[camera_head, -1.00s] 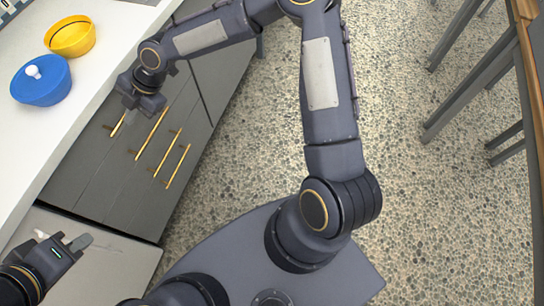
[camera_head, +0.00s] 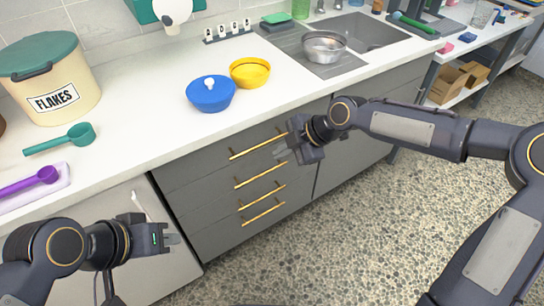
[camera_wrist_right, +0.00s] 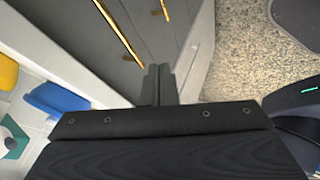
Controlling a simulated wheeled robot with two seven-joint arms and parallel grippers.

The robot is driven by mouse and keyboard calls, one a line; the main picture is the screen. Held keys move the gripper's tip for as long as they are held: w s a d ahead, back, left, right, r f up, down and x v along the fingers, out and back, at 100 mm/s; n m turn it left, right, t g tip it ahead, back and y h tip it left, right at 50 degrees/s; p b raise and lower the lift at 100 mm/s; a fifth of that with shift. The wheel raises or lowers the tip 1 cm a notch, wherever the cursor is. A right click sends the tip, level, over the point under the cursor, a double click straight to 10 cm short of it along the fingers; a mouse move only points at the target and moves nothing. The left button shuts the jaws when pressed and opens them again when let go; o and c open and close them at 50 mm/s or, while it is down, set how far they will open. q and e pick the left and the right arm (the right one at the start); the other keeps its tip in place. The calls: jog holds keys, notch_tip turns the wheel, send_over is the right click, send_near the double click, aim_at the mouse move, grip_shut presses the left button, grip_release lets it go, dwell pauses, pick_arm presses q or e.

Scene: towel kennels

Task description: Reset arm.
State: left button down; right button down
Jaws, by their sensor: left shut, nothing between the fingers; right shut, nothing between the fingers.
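My left gripper (camera_head: 172,240) is at the lower left in the head view, in front of the light cabinet front below the counter. It is shut and empty. My right gripper (camera_head: 281,153) is in front of the grey drawers, near the upper gold handles. It is shut and empty, and I cannot tell whether it touches a handle. In the right wrist view its closed fingers (camera_wrist_right: 160,84) point at the drawer fronts, with gold handles beyond them.
A metal bowl (camera_head: 323,47) sits by the sink. The speckled floor (camera_head: 340,235) is clear.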

jog(key=s+d+r+m+t+h+p, duration=0.1)
jog(key=s+d+r+m+h+p, duration=0.2)
jog(key=s+d+r+m, duration=0.4)
jog(key=s+d+r+m+t+h+p, duration=0.1)
jog(key=s+d+r+m+h+p, duration=0.1)
jog(key=s+d+r+m+p, duration=0.6)
jog(key=s+d+m, duration=0.3)
jog(key=s+m, duration=0.2)
jog(key=s+d+m+t+y, duration=0.1)
jog(key=s+d+m, duration=0.2)
jog(key=s+m, duration=0.2)
jog(key=shift+s+f+t, duration=0.15)
jog(key=shift+s+t, duration=0.15)
jog(key=shift+s, duration=0.3)
